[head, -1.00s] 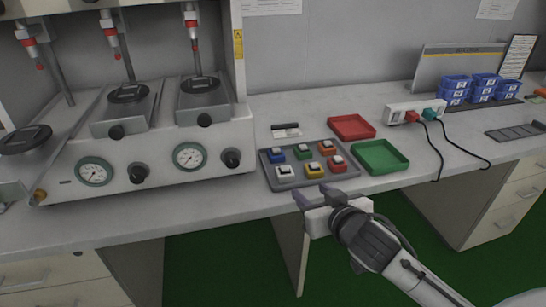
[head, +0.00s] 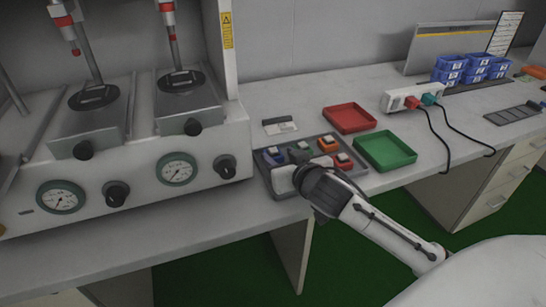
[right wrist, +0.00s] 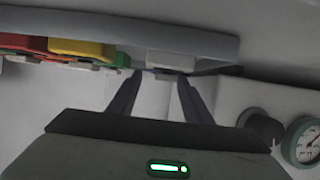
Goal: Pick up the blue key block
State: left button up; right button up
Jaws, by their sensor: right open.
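The blue key block (head: 273,157) sits at the far left corner of the grey key tray (head: 262,172), with a pale top. My right gripper (right wrist: 160,74) is open, and its two dark fingers point toward the tray in the right wrist view. A white block (right wrist: 170,62) shows beyond the fingertips there. In the head view my right wrist covers the near part of the tray, and the fingertips are hard to make out close to the blue block. I see nothing held. My left gripper is not in view.
Green (head: 299,153), orange (head: 327,143) and red (head: 343,161) blocks share the tray; a yellow block (right wrist: 82,50) shows in the wrist view. A red bin (head: 349,117) and a green bin (head: 385,151) stand to the right. The gauge machine (head: 140,160) stands close on the left.

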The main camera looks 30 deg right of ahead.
aim_at(275, 152)
jog(key=x, duration=0.4)
jog(key=shift+w+r+b, duration=0.1)
jog(key=shift+w+b, duration=0.2)
jog(key=shift+w, duration=0.15)
jog(key=c, duration=0.9)
